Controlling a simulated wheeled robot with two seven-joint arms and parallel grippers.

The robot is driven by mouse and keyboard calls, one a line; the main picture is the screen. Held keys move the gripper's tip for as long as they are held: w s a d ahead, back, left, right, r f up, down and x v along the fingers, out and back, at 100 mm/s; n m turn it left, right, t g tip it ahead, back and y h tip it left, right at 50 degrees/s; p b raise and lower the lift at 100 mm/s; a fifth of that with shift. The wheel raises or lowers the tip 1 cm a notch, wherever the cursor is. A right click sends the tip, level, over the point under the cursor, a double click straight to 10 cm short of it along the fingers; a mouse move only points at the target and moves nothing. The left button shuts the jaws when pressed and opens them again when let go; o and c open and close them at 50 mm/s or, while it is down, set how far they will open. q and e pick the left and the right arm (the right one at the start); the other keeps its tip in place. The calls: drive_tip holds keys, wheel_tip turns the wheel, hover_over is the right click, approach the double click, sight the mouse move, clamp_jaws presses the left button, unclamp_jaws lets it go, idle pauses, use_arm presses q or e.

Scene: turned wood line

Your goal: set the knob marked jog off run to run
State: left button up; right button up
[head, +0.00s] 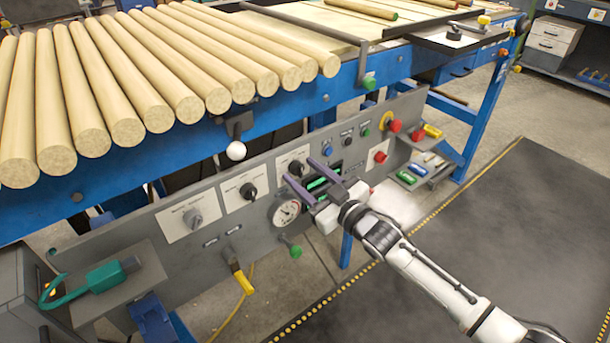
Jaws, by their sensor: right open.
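Three knobs on white label plates sit on the grey control panel (170,265): a grey knob (193,218) at the left, a black knob (248,191) in the middle and another black knob (295,168) at the right. The lettering is too small to read, so I cannot tell which is marked jog off run. My right gripper (299,169) is open, its two dark fingers pointing at the panel around the right black knob. I cannot tell whether they touch it. The fingers and palm partly cover the panel below and right of that knob. My left gripper is not in view.
A round gauge (287,212) sits below the right gripper. Red buttons (380,157) and a blue button (327,150) are to the right. A white ball-ended lever (236,151) and a yellow-handled lever (243,282) stick out. Wooden rods (120,100) lie above; the dark floor mat (480,230) is clear.

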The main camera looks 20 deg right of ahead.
drive_tip(key=c, duration=1.1)
drive_tip(key=shift+o, duration=0.2)
drive_tip(key=shift+m+p, duration=0.45)
drive_tip(key=shift+m, duration=0.25)
drive_tip(key=shift+m+p, duration=0.45)
drive_tip(key=shift+m, duration=0.75)
drive_tip(key=m, duration=0.3)
drive_tip(key=shift+p, duration=0.3)
drive_tip(key=shift+f+m, duration=0.1)
drive_tip(key=shift+m, duration=0.9)
